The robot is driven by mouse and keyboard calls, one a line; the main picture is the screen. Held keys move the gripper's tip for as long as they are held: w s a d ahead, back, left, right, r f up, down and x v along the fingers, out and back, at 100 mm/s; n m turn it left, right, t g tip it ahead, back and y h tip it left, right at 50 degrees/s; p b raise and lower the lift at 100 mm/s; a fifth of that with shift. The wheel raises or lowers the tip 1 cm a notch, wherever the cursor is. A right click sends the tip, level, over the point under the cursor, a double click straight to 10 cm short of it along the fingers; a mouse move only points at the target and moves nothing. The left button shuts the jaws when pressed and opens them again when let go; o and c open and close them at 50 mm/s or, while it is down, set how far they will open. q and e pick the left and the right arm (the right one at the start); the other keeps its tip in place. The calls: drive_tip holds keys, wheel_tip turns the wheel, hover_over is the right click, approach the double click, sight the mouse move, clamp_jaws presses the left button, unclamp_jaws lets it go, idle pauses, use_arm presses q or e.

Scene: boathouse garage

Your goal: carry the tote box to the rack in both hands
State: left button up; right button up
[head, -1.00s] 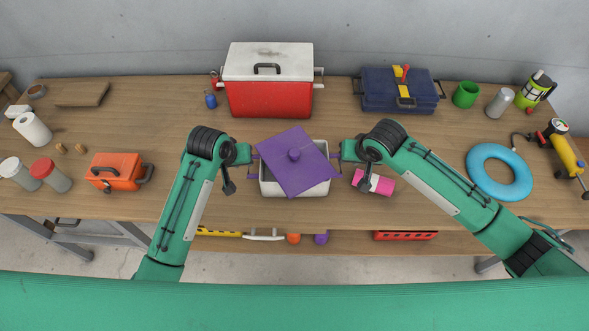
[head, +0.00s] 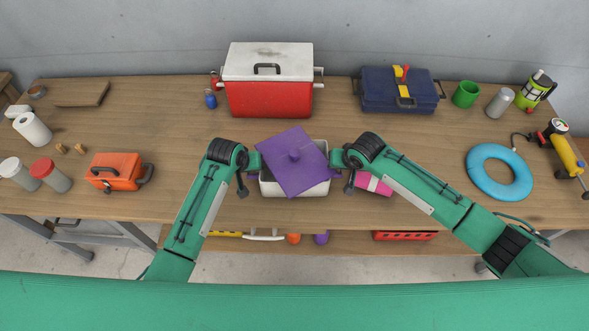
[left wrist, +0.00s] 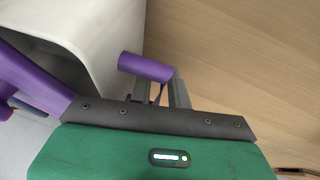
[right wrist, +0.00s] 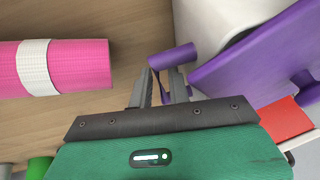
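The tote box (head: 317,189) is white and stands on the workbench, with a purple lid (head: 290,170) lying askew across its top. Purple handles stick out at its sides. I cannot make out a rack.
A pink roll (head: 374,184) lies close right of the box. A red cooler (head: 270,99) and a blue toolbox (head: 385,92) stand behind. An orange case (head: 115,170) is at left, a blue ring (head: 484,182) at right. A lower shelf (head: 345,243) holds several items.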

use_arm(q)
clamp_jaws()
use_arm(e)
clamp_jaws()
use_arm(q)
drive_tip(key=shift+r, duration=0.15)
use_arm(e)
drive_tip(key=shift+r, duration=0.1)
